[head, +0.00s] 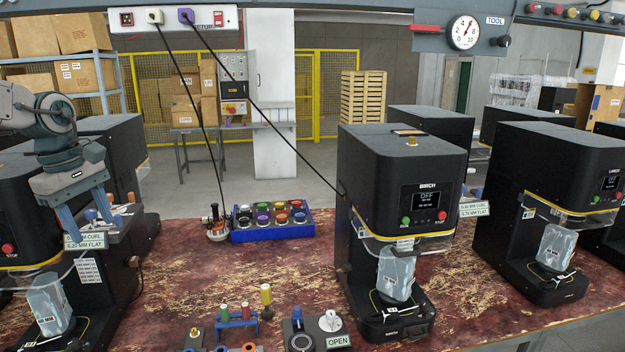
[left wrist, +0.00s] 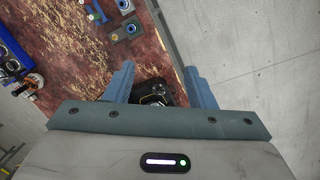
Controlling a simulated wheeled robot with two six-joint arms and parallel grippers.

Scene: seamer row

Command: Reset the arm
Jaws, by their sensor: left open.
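My left arm comes in at the upper left of the head view, bent downward. Its left gripper (head: 87,214) points down with two blue fingers apart and nothing between them. It hangs in front of the left black seamer machine (head: 122,148). In the left wrist view the gripper (left wrist: 160,74) also shows its fingers spread, with a dark machine part (left wrist: 152,92) seen beyond and between them. I cannot tell the exact gap from the fingers to the machine. My right arm and gripper are in neither view.
The middle seamer (head: 402,180) and the right seamer (head: 550,175) stand on the worn red bench (head: 190,275). A blue tray (head: 272,234) of coloured round parts sits behind the middle. Small tools and an OPEN sign (head: 339,342) lie along the front. A cable hangs near the middle seamer.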

